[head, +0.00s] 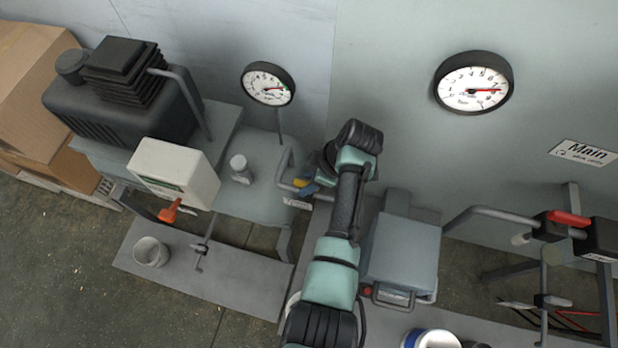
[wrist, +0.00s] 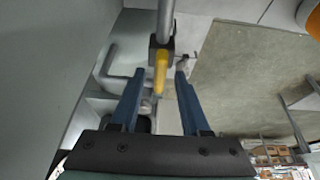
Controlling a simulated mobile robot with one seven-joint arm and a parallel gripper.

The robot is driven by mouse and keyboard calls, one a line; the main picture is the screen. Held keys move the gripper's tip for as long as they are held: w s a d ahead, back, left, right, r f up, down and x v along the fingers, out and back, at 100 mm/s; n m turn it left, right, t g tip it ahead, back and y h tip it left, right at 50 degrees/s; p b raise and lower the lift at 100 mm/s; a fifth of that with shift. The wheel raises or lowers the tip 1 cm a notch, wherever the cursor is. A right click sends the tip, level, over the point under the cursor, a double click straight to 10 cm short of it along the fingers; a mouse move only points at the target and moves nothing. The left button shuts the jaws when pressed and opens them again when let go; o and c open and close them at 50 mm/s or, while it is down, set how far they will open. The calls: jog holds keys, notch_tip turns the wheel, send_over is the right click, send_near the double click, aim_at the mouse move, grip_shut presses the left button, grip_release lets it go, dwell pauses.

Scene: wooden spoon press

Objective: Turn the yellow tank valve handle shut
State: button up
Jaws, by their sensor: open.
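The yellow tank valve handle (wrist: 160,70) sits on a dark valve block (wrist: 161,48) at the end of a grey pipe in the wrist view. In the head view the handle (head: 300,183) is a small yellow patch beside the pipe, left of my arm. My gripper (wrist: 160,76) is open, its two blue fingers to either side of the handle, with a gap showing on both sides. In the head view my gripper (head: 311,181) is at the handle, mostly hidden by my own wrist. I cannot tell whether the handle's tip reaches fully between the fingers.
The grey tank (head: 255,190) and a white box with an orange lever (head: 170,211) stand to the left. A grey box (head: 402,250) is right of my arm. A red handle (head: 568,217) is far right.

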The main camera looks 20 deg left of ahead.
grip_shut()
jog(key=shift+r+m+p, duration=0.1)
jog(key=shift+m+p, duration=0.2)
dwell(0.3)
jog(key=m+t+p, duration=0.1)
jog(key=m, duration=0.1)
jog(key=shift+s+r+m+p, duration=0.1)
jog(key=shift+s+m+p, duration=0.05)
jog(key=shift+m+p, duration=0.25)
jog(key=m+t+p, duration=0.1)
jog(key=m, duration=0.1)
jog(key=m+t+h+p, duration=0.1)
jog(key=m, duration=0.2)
jog(key=shift+s+a, duration=0.1)
jog(key=shift+s, duration=0.05)
jog(key=m+p, duration=0.1)
jog(key=m, duration=0.1)
jog(key=m+t+h+p, duration=0.1)
jog(key=m, duration=0.2)
jog(key=shift+a+h, duration=0.1)
jog(key=shift+h, duration=0.2)
jog(key=shift+a+m+t+h, duration=0.15)
jog(key=shift+m+h, duration=0.3)
jog(key=shift+m, duration=0.65)
jog(key=shift+d+m+t+h, duration=0.15)
jog(key=shift+m+h, duration=0.3)
jog(key=shift+m, duration=0.65)
jog(key=shift+a, duration=0.1)
grip_release()
